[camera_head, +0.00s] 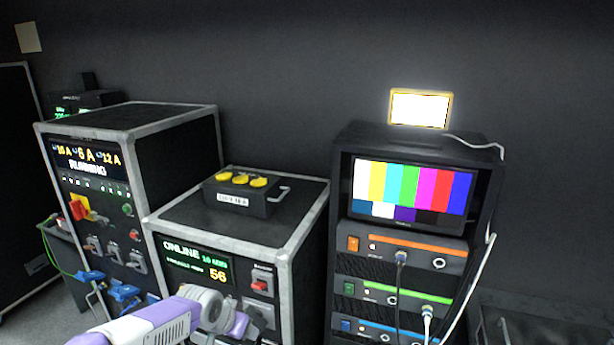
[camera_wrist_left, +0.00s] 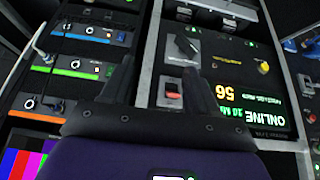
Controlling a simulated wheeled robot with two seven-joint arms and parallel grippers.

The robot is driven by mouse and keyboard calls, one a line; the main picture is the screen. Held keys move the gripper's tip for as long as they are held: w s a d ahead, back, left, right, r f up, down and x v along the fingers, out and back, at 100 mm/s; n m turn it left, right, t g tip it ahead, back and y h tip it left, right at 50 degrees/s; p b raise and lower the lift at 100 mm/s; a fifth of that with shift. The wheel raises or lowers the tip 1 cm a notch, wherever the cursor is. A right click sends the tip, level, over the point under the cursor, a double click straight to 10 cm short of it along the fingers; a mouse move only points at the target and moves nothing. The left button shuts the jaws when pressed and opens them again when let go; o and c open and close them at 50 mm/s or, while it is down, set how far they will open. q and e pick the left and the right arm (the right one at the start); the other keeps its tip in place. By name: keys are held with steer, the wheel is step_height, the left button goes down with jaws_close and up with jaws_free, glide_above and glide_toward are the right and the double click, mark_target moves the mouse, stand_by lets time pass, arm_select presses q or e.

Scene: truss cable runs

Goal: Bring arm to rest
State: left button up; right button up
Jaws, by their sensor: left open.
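My left arm (camera_head: 150,328), purple and white, comes in low at the bottom of the head view, in front of the middle case. In the left wrist view my left gripper (camera_wrist_left: 161,72) shows two dark fingers spread apart with nothing between them. The view there is turned over. Beyond the fingers is the middle case's front panel, with its ONLINE screen (camera_wrist_left: 240,90) and a red rocker switch (camera_wrist_left: 172,93). I cannot tell the exact gap to the panel. My right arm and gripper are not in view.
A larger RUNNING case (camera_head: 165,118) stands left. A rack (camera_head: 342,200) with a colour-bar monitor (camera_head: 412,190) stands right, with cables hanging at its front. A small lit panel (camera_head: 420,108) sits on top.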

arm_select(q)
steer(key=s+d+f+n+g+h+b, duration=0.15)
steer(key=s+f, duration=0.25)
steer(key=f, duration=0.9)
steer(key=s+d+f+n+g+b, duration=0.1)
steer(key=s+d+f+b, duration=0.3)
steer(key=f, duration=1)
steer(key=s+f+n+g+b, duration=0.1)
steer(key=s+f+n, duration=0.3)
steer(key=s+f, duration=0.9)
steer(key=s+g, duration=0.1)
steer(key=s, duration=0.3)
steer(key=shift+s+d+f+h, duration=0.15)
steer(key=shift+d+f+h, duration=0.2)
steer(key=shift+d, duration=0.05)
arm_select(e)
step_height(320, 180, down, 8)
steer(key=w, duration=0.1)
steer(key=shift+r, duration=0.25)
